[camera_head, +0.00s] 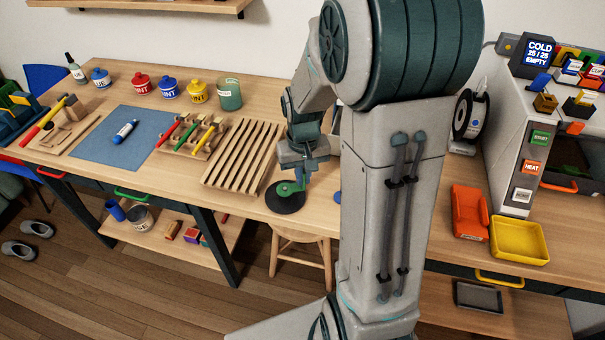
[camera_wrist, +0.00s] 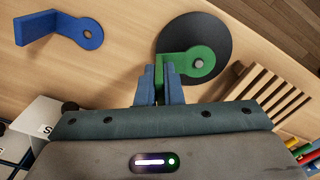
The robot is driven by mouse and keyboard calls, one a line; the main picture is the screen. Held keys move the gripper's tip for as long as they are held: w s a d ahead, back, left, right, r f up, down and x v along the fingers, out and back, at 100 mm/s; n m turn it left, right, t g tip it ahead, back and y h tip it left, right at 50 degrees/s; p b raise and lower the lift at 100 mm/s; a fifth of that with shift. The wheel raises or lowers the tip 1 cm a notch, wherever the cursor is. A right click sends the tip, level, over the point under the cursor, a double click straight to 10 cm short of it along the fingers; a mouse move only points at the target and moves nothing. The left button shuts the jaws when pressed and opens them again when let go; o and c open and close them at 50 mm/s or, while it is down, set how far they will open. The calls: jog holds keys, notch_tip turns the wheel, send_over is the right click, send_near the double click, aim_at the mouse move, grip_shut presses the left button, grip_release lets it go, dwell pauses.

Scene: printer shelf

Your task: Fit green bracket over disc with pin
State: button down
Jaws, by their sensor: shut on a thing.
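The green bracket (camera_wrist: 204,62) has a rounded flat end and an upright tab. My gripper (camera_wrist: 160,72) is shut on the tab in the wrist view. The rounded end lies over the black disc (camera_wrist: 222,38), right of its middle and near its lower edge. A grey round spot, seemingly the pin (camera_wrist: 196,64), shows in the bracket's hole. I cannot tell whether the bracket rests flat on the disc. In the head view, my gripper (camera_head: 303,171) is above the green bracket (camera_head: 288,188) and the disc (camera_head: 283,201) at the table's front edge.
A blue bracket (camera_wrist: 83,26) lies apart on the table, at the upper left of the wrist view. A slatted wooden rack (camera_head: 241,156) stands close left of the disc in the head view.

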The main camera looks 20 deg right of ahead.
jog(key=shift+f, duration=0.25)
jog(key=shift+f+b, duration=0.75)
jog(key=shift+b, duration=0.05)
dwell(0.4)
jog(key=c, duration=1.5)
grip_release()
jog(key=shift+r+p, duration=2.6)
jog(key=shift+r, duration=0.9)
